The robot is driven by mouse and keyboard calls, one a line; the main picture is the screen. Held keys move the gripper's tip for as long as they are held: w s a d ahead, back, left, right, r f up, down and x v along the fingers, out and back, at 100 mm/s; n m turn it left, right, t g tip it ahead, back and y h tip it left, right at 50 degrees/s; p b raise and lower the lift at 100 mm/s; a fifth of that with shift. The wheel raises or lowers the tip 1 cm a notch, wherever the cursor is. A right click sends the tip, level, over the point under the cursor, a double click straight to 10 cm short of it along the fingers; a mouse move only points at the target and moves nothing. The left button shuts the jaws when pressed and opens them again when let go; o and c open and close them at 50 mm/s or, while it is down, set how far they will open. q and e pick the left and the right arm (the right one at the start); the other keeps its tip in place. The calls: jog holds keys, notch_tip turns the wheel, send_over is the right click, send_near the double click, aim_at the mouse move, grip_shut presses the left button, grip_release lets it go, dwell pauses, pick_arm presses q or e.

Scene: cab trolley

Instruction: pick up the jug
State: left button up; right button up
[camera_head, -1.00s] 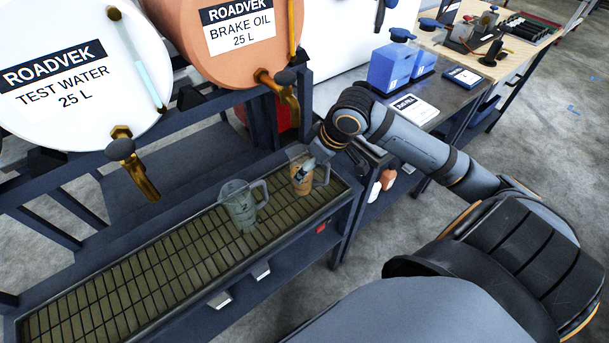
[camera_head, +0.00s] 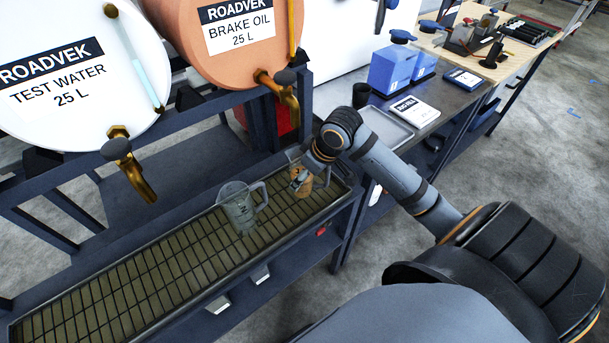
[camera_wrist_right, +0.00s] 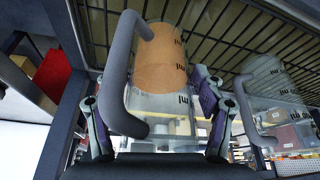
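A clear jug with orange-brown contents (camera_head: 304,187) stands on the slatted drip tray (camera_head: 110,282), near its right end. A second clear jug, looking empty (camera_head: 238,210), stands to its left. My right gripper (camera_head: 298,178) is at the orange jug and partly covers it. In the wrist view, the orange jug (camera_wrist_right: 160,65) is between the spread fingers of my right gripper (camera_wrist_right: 150,100), its grey handle on the left finger's side. Whether a finger touches it is unclear. The other jug (camera_wrist_right: 272,90) shows at the right. My left gripper is not in view.
A white test water drum (camera_head: 60,110) and an orange brake oil drum (camera_head: 225,55) with brass taps hang over the tray. To the right, a bench carries blue containers (camera_head: 390,70), a black cup (camera_head: 361,95) and a grey tray (camera_head: 390,128).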

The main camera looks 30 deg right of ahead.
jog(key=c, duration=0.8)
jog(key=shift+r, duration=0.3)
jog(key=shift+c, duration=0.2)
jog(key=s+a+r+p, duration=0.1)
jog(key=s+r+p, duration=1.1)
jog(key=p, duration=1)
jog(key=shift+s+a+r, duration=0.25)
jog(key=shift+s+a, duration=0.05)
jog(key=shift+s, duration=0.65)
